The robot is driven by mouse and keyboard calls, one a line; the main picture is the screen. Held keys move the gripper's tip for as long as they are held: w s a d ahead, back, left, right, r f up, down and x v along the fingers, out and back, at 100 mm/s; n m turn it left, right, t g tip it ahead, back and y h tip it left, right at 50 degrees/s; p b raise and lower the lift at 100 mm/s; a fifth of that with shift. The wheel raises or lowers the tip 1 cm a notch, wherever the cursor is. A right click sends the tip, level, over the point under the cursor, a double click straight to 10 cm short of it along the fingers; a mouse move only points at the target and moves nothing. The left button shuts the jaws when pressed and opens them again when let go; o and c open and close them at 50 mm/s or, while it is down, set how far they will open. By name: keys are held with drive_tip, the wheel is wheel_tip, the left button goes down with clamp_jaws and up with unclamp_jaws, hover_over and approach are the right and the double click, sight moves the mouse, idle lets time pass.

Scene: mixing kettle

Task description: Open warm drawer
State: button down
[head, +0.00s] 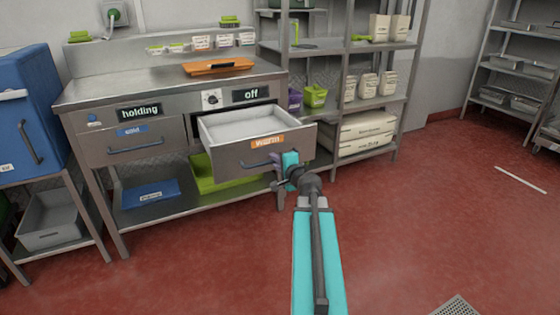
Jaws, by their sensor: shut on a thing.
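The warm drawer (235,157) stands well out of the steel counter, with its white empty-looking inside showing. Its front carries an orange label reading "warm" and a dark bar handle (256,164). My gripper (279,162) is at the right end of this handle and is shut on it. My arm covers the handle's right end and the fingertips are small, so the exact grip is hard to see.
The closed cold drawer (128,147) is to the left. An orange board (218,66) lies on the counter top (150,83). A blue cabinet (30,110) stands at left, a shelf rack (345,105) at right.

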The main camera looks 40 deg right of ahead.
drive_tip(key=shift+s+d, duration=0.1)
drive_tip(key=shift+s, duration=0.15)
drive_tip(key=c, duration=1.8)
unclamp_jaws()
drive_tip(key=shift+o, duration=0.2)
drive_tip(key=shift+a, duration=0.25)
drive_tip(key=p+v, duration=0.2)
drive_tip(key=shift+s+a+r+p, duration=0.1)
drive_tip(key=shift+s+r+p, duration=0.15)
drive_tip(key=shift+s+p, duration=0.1)
drive_tip(key=p, duration=0.4)
drive_tip(key=shift+s+a+r, duration=0.1)
drive_tip(key=shift+s+a, duration=0.05)
drive_tip(key=shift+s, duration=0.25)
drive_tip(key=p+v, duration=0.4)
drive_tip(key=p, duration=1.1)
drive_tip(key=shift+s, duration=0.2)
